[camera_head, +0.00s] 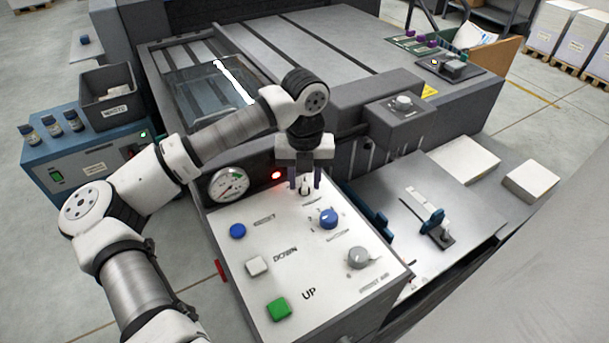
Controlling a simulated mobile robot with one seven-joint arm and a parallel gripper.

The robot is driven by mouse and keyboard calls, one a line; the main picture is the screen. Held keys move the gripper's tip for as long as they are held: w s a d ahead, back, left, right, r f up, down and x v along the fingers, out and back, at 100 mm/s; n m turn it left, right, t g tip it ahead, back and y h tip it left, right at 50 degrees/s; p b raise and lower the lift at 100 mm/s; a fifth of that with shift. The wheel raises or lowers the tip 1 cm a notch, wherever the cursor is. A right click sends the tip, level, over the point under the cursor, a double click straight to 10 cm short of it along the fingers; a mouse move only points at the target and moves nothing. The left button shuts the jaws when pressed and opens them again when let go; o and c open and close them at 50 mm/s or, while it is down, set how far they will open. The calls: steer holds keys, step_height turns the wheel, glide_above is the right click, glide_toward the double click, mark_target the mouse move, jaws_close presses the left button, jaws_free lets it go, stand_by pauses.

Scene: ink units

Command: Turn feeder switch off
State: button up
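A small toggle switch (306,192) stands at the back edge of the white-topped control panel (315,255). Its label is too small to read, so I cannot confirm that it is the feeder switch, and its lever position is unclear. My gripper (305,184) points down over it. Its two dark fingers are apart, one to the left and one to the right of the switch, with a gap between them. I cannot tell whether either finger touches the lever. A red lamp (276,175) is lit just left of the gripper.
The panel also bears a blue knob (329,218), a grey knob (359,257), a blue button (237,231), a white button (257,266) and a green button (278,309). A pressure gauge (228,184) is at its back left. A metal plate (445,205) lies right.

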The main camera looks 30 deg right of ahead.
steer(key=shift+f, duration=0.35)
jaws_close()
